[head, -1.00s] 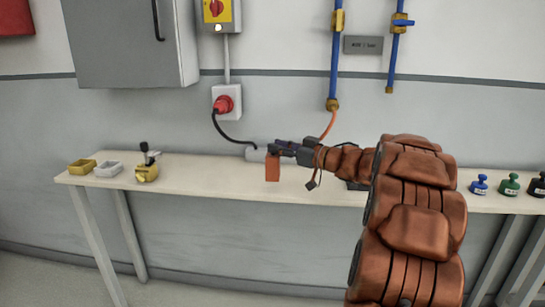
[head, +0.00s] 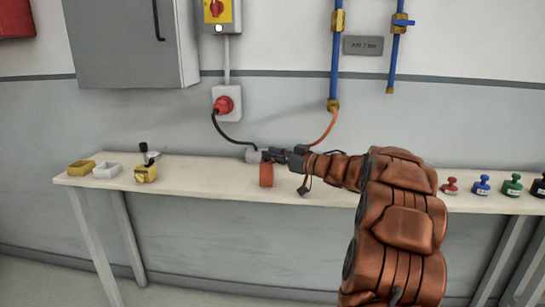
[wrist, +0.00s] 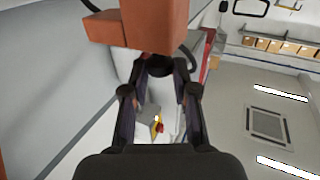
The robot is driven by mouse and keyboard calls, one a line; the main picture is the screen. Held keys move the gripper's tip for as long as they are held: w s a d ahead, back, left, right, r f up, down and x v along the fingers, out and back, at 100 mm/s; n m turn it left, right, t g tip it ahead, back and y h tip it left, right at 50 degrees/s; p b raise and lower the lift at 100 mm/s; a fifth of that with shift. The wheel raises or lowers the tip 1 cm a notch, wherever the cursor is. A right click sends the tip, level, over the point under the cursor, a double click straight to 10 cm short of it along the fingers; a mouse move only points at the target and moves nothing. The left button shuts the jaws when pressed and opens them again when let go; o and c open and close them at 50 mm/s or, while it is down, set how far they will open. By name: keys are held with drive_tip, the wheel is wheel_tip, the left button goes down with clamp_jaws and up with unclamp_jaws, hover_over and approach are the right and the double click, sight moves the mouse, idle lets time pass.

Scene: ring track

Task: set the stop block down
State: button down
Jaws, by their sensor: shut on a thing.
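The stop block, an orange-brown block (head: 266,175), hangs upright under my gripper (head: 268,155) at the middle of the bench in the head view. In the wrist view the stepped block (wrist: 150,28) is at the top, at the fingertips of my gripper (wrist: 158,66). The fingers are shut on its upper part. Its lower end is close to the pale bench top (head: 215,180), near the front edge. I cannot tell whether it touches the bench.
A grey cylinder (head: 252,156) with a black cable lies behind the gripper. A yellow tray (head: 81,167), a white tray (head: 107,170) and a yellow device (head: 146,172) stand at the left. Several coloured knobbed pieces (head: 482,185) stand at the right. Bench left of the block is clear.

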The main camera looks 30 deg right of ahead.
drive_tip(key=c, duration=0.9)
unclamp_jaws()
drive_tip(key=shift+f, duration=0.1)
drive_tip(key=p+v, duration=0.1)
drive_tip(key=v, duration=1.1)
drive_tip(key=shift+w, duration=0.15)
